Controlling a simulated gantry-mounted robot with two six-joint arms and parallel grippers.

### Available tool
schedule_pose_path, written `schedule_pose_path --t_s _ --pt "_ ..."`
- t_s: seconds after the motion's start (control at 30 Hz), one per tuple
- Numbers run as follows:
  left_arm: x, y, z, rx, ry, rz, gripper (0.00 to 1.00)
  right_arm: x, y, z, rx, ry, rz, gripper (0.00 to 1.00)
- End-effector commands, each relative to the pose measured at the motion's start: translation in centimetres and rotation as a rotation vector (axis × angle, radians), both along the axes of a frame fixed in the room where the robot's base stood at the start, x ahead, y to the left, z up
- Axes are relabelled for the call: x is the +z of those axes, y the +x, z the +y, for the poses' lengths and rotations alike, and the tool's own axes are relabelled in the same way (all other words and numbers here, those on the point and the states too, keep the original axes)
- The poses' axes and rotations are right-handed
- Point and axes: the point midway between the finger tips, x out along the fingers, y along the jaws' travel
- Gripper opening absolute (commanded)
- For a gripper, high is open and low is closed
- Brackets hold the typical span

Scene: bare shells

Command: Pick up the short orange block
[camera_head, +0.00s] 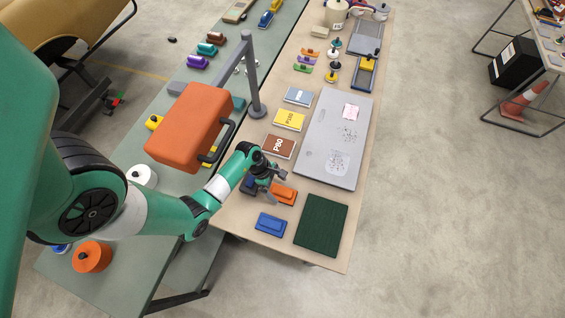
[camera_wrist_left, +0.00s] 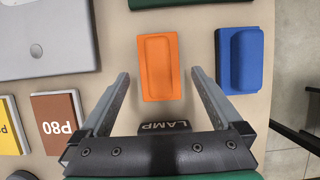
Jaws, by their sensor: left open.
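An orange block (camera_head: 284,194) with a raised handle-like top lies on the light wooden table, beside a blue block (camera_head: 271,224) of similar shape. My left gripper (camera_head: 271,188) is open just above the table, close to the orange block. In the left wrist view the orange block (camera_wrist_left: 159,50) lies ahead of and between the open fingers (camera_wrist_left: 160,74), with nothing held. The blue block (camera_wrist_left: 239,60) is to the right, outside the right finger. My right gripper is not in view.
A dark green pad (camera_head: 321,225) and a grey panel (camera_head: 334,140) lie nearby. A brown P80 pack (camera_head: 279,147) is behind the gripper. A large orange case (camera_head: 187,127) stands left.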

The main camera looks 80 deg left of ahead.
Motion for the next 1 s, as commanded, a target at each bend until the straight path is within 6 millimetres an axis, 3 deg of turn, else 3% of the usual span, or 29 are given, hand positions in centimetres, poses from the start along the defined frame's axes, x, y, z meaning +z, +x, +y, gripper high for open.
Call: schedule_pose_path --t_s 0.2,0.47,0.93,1.0 --pt "-3.6 1.3 -0.9 -0.002 -0.001 0.002 1.0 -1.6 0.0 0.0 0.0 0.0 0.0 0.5" --pt "-3.9 1.5 -1.0 -0.001 0.001 -0.001 1.0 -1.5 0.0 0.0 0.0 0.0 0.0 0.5" --pt "-3.8 1.5 -1.0 0.0 0.0 0.0 0.19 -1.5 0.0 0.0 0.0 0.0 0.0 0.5" --pt "-3.8 1.5 -1.0 -0.001 0.001 -0.001 0.18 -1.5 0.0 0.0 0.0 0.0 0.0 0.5"
